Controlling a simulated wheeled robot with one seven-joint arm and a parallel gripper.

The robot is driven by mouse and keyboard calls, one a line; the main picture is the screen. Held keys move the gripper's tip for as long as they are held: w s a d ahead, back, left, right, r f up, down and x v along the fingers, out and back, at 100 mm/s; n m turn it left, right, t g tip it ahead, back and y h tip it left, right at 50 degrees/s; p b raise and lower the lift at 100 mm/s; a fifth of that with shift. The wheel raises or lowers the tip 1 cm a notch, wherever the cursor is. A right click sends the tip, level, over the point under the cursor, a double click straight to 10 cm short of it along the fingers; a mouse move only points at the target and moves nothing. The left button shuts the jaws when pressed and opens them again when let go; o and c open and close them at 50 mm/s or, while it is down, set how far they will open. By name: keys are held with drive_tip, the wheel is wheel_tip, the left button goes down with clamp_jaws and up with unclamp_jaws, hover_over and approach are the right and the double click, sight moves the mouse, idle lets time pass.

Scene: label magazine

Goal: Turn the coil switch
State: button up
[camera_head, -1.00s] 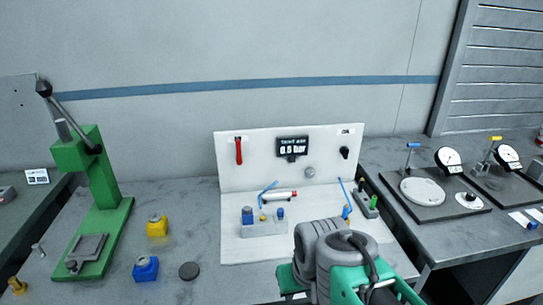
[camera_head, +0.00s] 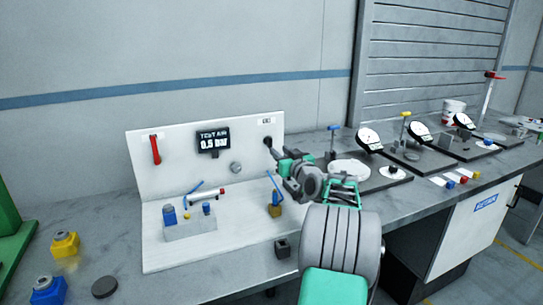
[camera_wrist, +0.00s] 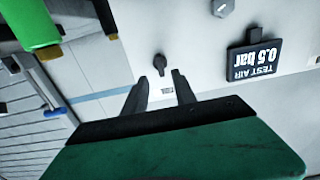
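The coil switch appears to be the black knob (camera_head: 268,141) at the upper right of the white upright panel (camera_head: 180,178). In the wrist view, which is upside down, the black knob (camera_wrist: 159,64) shows just beyond my fingertips, with a small white label below it in the picture. My gripper (camera_head: 279,155) is in front of the knob in the head view and partly hides that area. In the wrist view my gripper (camera_wrist: 160,82) is open, its two dark fingers apart with nothing between them. The knob lies roughly in line with the gap; contact is not visible.
The panel carries a display (camera_head: 213,140) reading 0.5 bar, a red lever (camera_head: 155,149) and a round grey knob (camera_head: 236,168). Blue-topped fittings (camera_head: 169,214) stand on the white base below. Dial gauges (camera_head: 369,140) stand on the bench to the right.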

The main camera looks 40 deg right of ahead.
sight(271, 143)
drive_tip(key=p+x, duration=0.1)
drive_tip(key=x, duration=0.6)
drive_tip(key=shift+w+d+r, duration=0.1)
drive_tip(key=shift+w+r, duration=0.05)
drive_tip(key=shift+w, duration=0.2)
clamp_jaws()
